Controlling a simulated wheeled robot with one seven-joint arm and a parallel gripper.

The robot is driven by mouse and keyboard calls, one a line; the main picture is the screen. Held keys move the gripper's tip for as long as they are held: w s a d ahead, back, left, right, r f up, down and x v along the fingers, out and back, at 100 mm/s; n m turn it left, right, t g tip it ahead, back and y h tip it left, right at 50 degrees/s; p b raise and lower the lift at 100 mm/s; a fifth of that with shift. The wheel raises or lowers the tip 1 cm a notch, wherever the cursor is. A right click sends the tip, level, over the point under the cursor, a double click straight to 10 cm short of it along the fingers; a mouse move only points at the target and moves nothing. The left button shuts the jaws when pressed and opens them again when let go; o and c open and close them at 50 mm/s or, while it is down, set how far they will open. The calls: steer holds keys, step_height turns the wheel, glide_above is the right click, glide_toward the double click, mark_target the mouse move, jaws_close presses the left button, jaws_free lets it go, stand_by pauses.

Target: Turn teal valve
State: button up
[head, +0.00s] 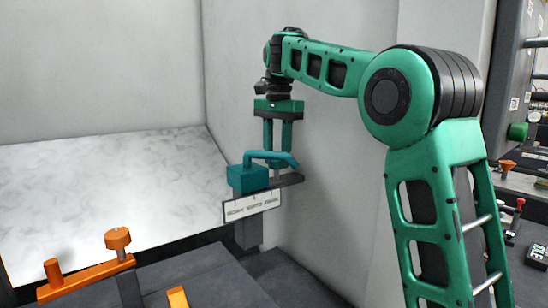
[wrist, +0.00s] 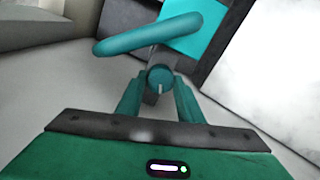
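The teal valve has a bright teal block (head: 248,178) and a bent, rounded lever handle (head: 272,158), mounted on a dark bracket above a white label. In the wrist view the handle (wrist: 145,36) lies across the top, with part of the bright block (wrist: 205,38) behind it. My gripper (head: 279,164) points down at the handle's right part. In the wrist view my gripper (wrist: 160,88) has its fingers apart, one on each side of a round teal knob (wrist: 160,77) with a pale mark. I cannot tell whether the fingers touch it.
An orange lever with a knob (head: 117,240) stands at the lower left, near a dark surface (head: 205,278). A pale marbled panel (head: 110,185) slopes behind. A grey wall (head: 330,190) stands close behind my gripper. Small knobs and switches crowd the far right.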

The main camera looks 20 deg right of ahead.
steer(key=shift+n, duration=1.5)
steer(key=n, duration=0.3)
steer(key=shift+r+n, duration=0.1)
steer(key=shift+n, duration=0.2)
steer(key=n, duration=0.6)
steer(key=shift+w, duration=0.1)
steer(key=shift+n, duration=0.3)
steer(key=o, duration=1.1)
